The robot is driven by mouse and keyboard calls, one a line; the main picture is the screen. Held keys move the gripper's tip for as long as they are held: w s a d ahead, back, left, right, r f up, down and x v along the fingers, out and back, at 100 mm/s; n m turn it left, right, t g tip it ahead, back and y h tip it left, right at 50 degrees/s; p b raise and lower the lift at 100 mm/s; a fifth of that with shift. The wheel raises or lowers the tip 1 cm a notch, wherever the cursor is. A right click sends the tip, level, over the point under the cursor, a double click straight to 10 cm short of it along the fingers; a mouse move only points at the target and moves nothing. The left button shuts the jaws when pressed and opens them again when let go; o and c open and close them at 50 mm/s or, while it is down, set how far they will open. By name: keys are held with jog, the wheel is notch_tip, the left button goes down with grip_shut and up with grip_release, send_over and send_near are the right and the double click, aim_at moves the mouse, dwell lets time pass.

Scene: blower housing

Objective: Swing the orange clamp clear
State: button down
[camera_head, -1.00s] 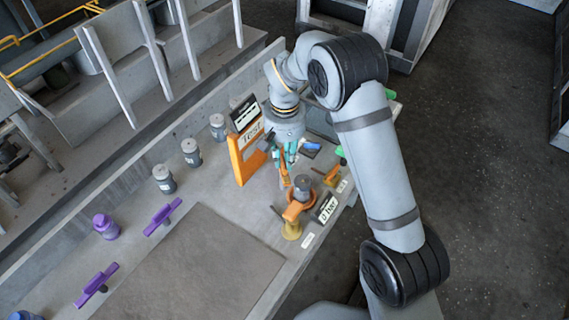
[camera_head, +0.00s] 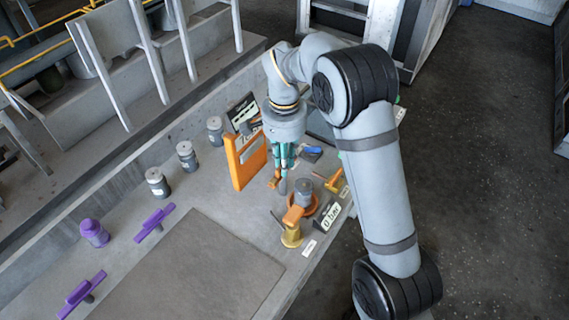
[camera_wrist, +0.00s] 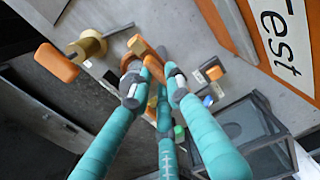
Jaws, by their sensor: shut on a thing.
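My gripper (camera_head: 282,186) points down just left of the grey cylinder (camera_head: 303,188), which stands in an orange ring base. Its teal fingers are shut, with a small orange clamp piece (camera_head: 274,180) at their tips. In the wrist view an orange bar (camera_wrist: 146,50) lies by the fingertips (camera_wrist: 155,92); the exact grip is hidden by the fingers. In front of the cylinder, an orange arm (camera_head: 293,215) sits over a yellow round base (camera_head: 291,238). The wrist view shows an orange block (camera_wrist: 57,62) beside a brass-coloured spool (camera_wrist: 90,45) with a rod.
An orange stand (camera_head: 241,165) marked "Test" is close left of my gripper. An orange-yellow handle (camera_head: 333,181), a label plate (camera_head: 328,214) and a blue item (camera_head: 313,150) lie to the right. Grey canisters and purple clamps line the left. The flat plate (camera_head: 190,275) in front is clear.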

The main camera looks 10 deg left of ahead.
dwell(0.4)
jog(key=c, duration=1.6)
grip_release()
jog(key=shift+c, duration=0.2)
notch_tip(320, 180, up, 12)
notch_tip(320, 180, down, 12)
jog(key=shift+r, duration=0.1)
